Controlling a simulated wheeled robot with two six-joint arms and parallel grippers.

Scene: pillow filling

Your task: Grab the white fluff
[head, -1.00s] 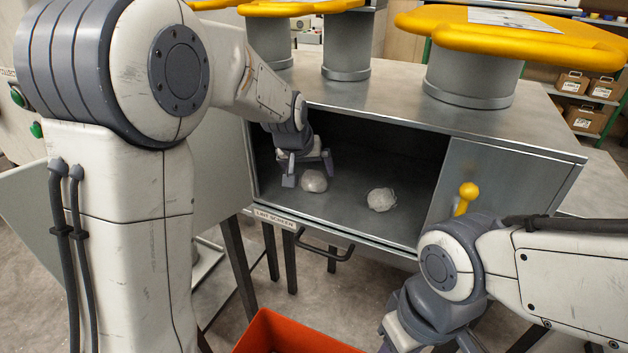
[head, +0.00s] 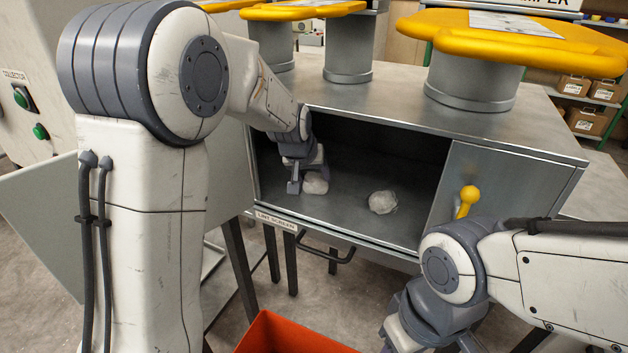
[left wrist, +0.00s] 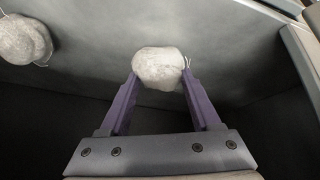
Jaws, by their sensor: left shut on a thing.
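One clump of white fluff (head: 315,184) is inside the metal cabinet, on its left side. My left gripper (head: 306,186) reaches in through the opening and is shut on this clump. In the left wrist view the clump (left wrist: 159,68) sits between the two purple fingertips (left wrist: 159,82). A second clump of white fluff (head: 383,202) lies on the cabinet floor to the right, apart from the gripper, and it also shows in the left wrist view (left wrist: 24,40). My right arm is at the lower right; its gripper fingers are out of the frame.
A black handle (head: 327,254) hangs below the front edge. An orange bin (head: 290,335) stands on the floor in front. Yellow-rimmed hoppers (head: 515,40) stand on top.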

